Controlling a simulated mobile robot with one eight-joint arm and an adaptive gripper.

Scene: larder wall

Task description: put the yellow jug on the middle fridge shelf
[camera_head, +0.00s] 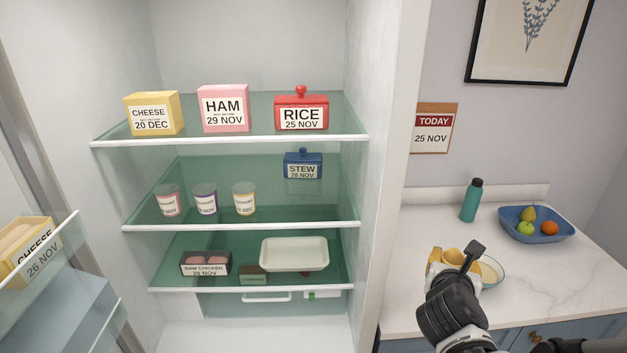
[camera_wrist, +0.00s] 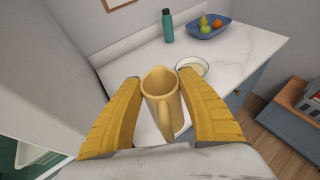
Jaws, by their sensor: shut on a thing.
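The yellow jug (camera_wrist: 158,84) is upright between the two yellow fingers of my gripper (camera_wrist: 163,108) in the wrist view, its handle facing the camera. My gripper is shut on it. In the head view the jug (camera_head: 453,257) shows partly behind my gripper (camera_head: 450,264), over the left part of the counter. I cannot tell whether its base touches the counter. The middle fridge shelf (camera_head: 300,213) is green glass with a white front edge. It holds several small cups at left, including a yellow-banded one (camera_head: 244,199), and a blue STEW box (camera_head: 303,164) at back right.
The middle shelf's front right is clear. The top shelf (camera_head: 230,139) holds CHEESE, HAM and RICE; the lower one (camera_head: 240,290) holds raw chicken and a white tray (camera_head: 294,253). The fridge's right wall (camera_head: 385,180) stands between shelf and counter. A bowl (camera_head: 490,272) sits behind my gripper.

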